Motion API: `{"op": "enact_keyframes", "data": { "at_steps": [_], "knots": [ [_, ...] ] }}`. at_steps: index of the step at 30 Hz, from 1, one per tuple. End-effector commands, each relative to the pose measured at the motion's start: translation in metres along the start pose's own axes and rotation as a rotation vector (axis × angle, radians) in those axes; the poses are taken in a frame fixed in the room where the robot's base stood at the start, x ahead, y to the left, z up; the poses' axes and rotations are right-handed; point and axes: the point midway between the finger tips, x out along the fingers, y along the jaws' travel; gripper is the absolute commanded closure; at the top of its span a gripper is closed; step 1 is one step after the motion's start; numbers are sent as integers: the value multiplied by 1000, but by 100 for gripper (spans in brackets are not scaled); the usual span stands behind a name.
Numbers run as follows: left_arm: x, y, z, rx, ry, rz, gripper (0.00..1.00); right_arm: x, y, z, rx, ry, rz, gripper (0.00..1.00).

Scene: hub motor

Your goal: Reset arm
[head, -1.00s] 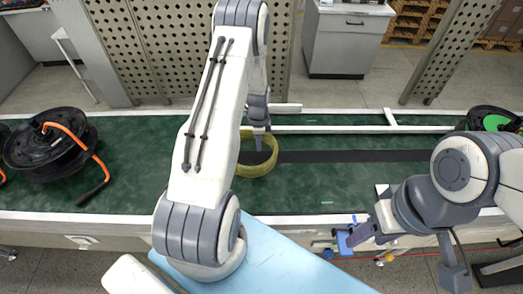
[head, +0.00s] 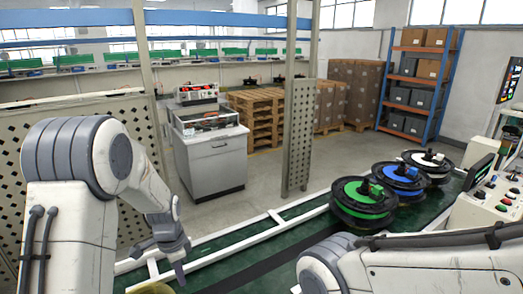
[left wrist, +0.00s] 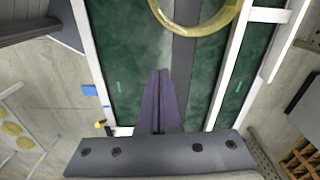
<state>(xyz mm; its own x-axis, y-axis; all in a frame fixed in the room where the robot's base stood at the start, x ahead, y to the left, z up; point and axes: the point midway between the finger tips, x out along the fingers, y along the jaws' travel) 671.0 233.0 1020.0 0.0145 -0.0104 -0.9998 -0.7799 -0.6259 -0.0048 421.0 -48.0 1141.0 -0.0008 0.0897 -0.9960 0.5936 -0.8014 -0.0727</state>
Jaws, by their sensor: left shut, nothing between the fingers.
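My left gripper (head: 180,272) hangs low over the green conveyor in the head view, its arm coming in from the left. The left wrist view shows its purple fingers (left wrist: 159,75) closed together with nothing between them. A yellow ring (left wrist: 200,27) lies on the conveyor beyond the fingertips, apart from them. Only a sliver of the ring (head: 152,288) shows at the bottom of the head view. My right arm crosses the bottom right of the head view, and its gripper is out of frame.
Hub motors with green (head: 363,203), blue (head: 400,181) and white (head: 428,166) faces lie along the conveyor (head: 300,236). A control panel (head: 490,208) stands at the right. A perforated post (head: 297,140) and a grey cabinet (head: 211,158) stand behind the conveyor.

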Motion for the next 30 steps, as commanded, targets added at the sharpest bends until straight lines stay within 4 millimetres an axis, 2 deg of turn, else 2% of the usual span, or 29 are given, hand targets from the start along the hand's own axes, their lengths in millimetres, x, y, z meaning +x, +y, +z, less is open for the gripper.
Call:
{"op": "enact_keyframes", "data": {
  "at_steps": [1, 3, 5, 6, 9, 13, 15, 19, 30],
  "knots": [
    [-23, 32, -21, -2, 11, -6, 100, 0, 0, 0, 0, 0, 0, 46],
    [-48, 76, -38, -36, 20, -2, 100, 0, 0, 0, 0, 0, 0, 46],
    [-67, 117, -47, -67, 28, 4, 100, 0, 0, 0, 0, 0, 0, 46],
    [-78, 144, -49, -88, 33, 9, 100, 0, 0, 0, 0, 0, 0, 46],
    [-100, 206, -43, -136, 43, 23, 100, 0, 0, 0, 0, 0, 0, 46],
    [-116, 267, -21, -193, 48, 45, 100, 0, 0, 0, 0, 0, 0, 46],
    [-120, 287, -9, -217, 48, 55, 100, 0, 0, 0, 0, 0, 0, 46],
    [-123, 307, 7, -247, 44, 65, 100, 0, 0, 0, 0, 0, 0, 46],
    [-123, 311, 10, -260, 43, 68, 100, 0, 0, 0, 0, 0, 0, 46]
  ]
}}
